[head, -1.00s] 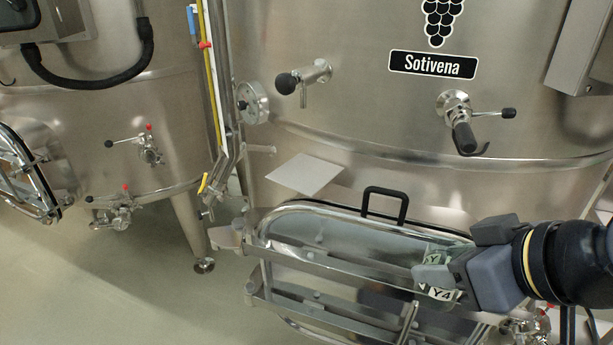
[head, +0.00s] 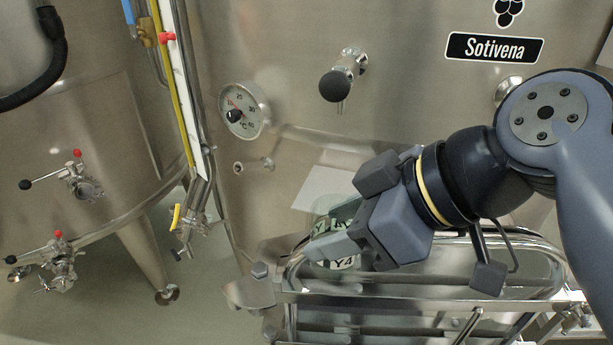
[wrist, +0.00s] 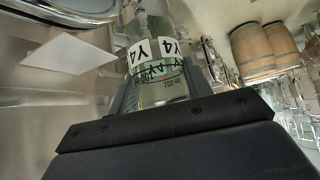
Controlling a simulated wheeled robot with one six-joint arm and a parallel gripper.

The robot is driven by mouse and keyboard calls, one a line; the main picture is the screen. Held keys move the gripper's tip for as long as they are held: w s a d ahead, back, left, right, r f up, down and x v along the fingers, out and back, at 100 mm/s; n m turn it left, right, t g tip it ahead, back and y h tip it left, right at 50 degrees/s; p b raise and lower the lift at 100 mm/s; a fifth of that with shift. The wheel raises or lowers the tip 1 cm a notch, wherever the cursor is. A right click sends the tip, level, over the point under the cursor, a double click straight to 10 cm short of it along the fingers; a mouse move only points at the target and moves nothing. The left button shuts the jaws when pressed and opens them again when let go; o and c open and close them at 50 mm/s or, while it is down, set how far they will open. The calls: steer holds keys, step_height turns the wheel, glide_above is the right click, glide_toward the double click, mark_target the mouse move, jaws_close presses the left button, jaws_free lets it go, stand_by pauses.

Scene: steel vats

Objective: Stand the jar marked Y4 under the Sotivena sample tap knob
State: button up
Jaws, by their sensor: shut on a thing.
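The jar marked Y4 (head: 341,263) is clear glass with a white label, and part of it is hidden behind my gripper's fingers. My gripper (head: 335,240) is shut on this jar, in front of the Sotivena vat and below the knob. In the wrist view the jar (wrist: 158,85) fills the space between the fingers, its Y4 labels and a 700 ml mark showing. The Sotivena sign (head: 494,47) is at the upper right.
A pale square plate (head: 322,190) projects from the vat below the tap, partly behind my gripper; it also shows in the wrist view (wrist: 70,54). A round thermometer (head: 244,110) is left of the tap. The steel hatch frame (head: 400,290) lies below my gripper. Barrels (wrist: 257,50) stand far off.

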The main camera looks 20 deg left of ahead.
steer(key=w+a+p, duration=0.1)
steer(key=w, duration=0.4)
steer(key=w+a+p, duration=0.1)
steer(key=w+p, duration=0.1)
steer(key=w, duration=0.4)
steer(key=w+a+p, duration=0.2)
steer(key=w, duration=0.4)
steer(key=shift+w+f, duration=0.2)
steer(key=shift+f+p, duration=0.3)
steer(key=shift+f, duration=1.25)
steer(key=shift+f+b, duration=0.2)
steer(key=shift+b, duration=0.1)
steer(key=o, duration=1.1)
steer(key=shift+r, duration=0.1)
